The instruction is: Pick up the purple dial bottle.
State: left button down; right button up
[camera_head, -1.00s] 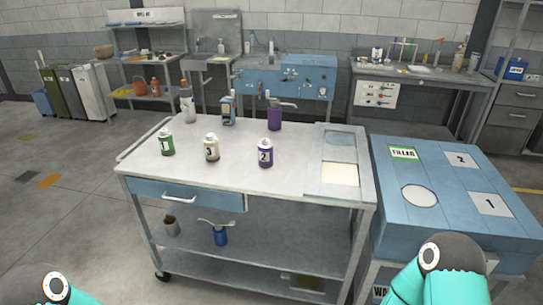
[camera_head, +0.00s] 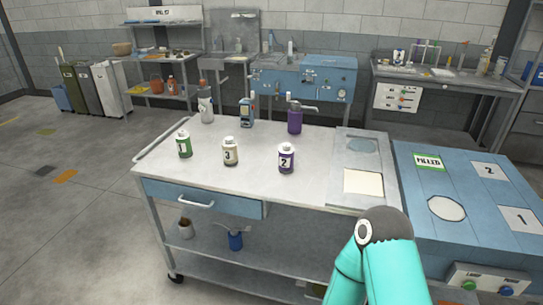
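A small purple bottle with a white cap and a label reading 2 (camera_head: 286,159) stands upright on the grey cart top (camera_head: 240,185), right of the middle. A taller purple container with a grey spout or handle on top (camera_head: 295,121) stands behind it near the cart's back edge. I cannot tell from the view which one has a dial. My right arm shows at the lower right, in front of the cart; its gripper is out of view. My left arm and gripper are not in view.
A green bottle (camera_head: 184,145) and a cream bottle labelled 3 (camera_head: 230,152) stand left of the purple one. A white bottle (camera_head: 205,106) and a blue container (camera_head: 246,112) stand behind. The blue bench with a FILLED label (camera_head: 429,162) is at right. The cart's front top is clear.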

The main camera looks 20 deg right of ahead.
aim_at(286, 160)
jog(key=u, duration=0.1)
jog(key=i, duration=0.9)
jog(key=z, duration=0.75)
